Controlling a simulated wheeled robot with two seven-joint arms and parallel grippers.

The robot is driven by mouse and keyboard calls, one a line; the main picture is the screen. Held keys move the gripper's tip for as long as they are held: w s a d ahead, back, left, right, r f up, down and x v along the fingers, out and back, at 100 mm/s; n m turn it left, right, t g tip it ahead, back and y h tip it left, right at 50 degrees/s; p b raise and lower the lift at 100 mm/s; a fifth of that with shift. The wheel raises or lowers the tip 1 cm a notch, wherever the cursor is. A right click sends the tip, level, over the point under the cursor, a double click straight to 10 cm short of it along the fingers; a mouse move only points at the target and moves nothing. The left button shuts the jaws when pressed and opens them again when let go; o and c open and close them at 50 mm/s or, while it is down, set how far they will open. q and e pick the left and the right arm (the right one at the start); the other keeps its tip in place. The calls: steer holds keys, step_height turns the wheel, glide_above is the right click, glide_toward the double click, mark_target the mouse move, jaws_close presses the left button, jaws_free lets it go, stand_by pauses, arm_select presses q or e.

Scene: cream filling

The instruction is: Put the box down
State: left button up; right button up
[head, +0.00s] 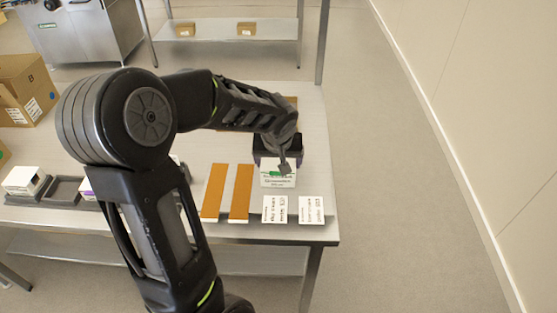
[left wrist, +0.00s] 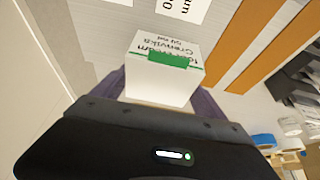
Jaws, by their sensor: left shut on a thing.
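A white box (head: 278,180) with a green patch and black print is at the right end of the table, at the end of my left arm. My left gripper (head: 287,160) is shut on it from above; the fingers are mostly hidden. In the left wrist view the box (left wrist: 160,82) sits right in front of the gripper, its printed side showing. I cannot tell whether its underside touches anything. My right gripper is out of view.
Two white printed cards (head: 275,211) (head: 311,211) lie at the table's front right. Two brown-topped strips (head: 213,192) (head: 240,192) lie left of them. A dark tray (head: 64,190) and another white box (head: 22,180) are at the left. The table's (head: 315,150) right edge is close.

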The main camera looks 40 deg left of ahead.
arm_select(q)
steer(key=shift+f, duration=0.2)
steer(key=o, duration=1.2)
steer(key=shift+r, duration=0.1)
steer(key=shift+r, duration=0.35)
steer(key=v, duration=1.1)
steer(key=shift+s+d+r+b, duration=0.15)
steer(key=shift+d+r+b, duration=0.1)
steer(key=shift+b, duration=0.15)
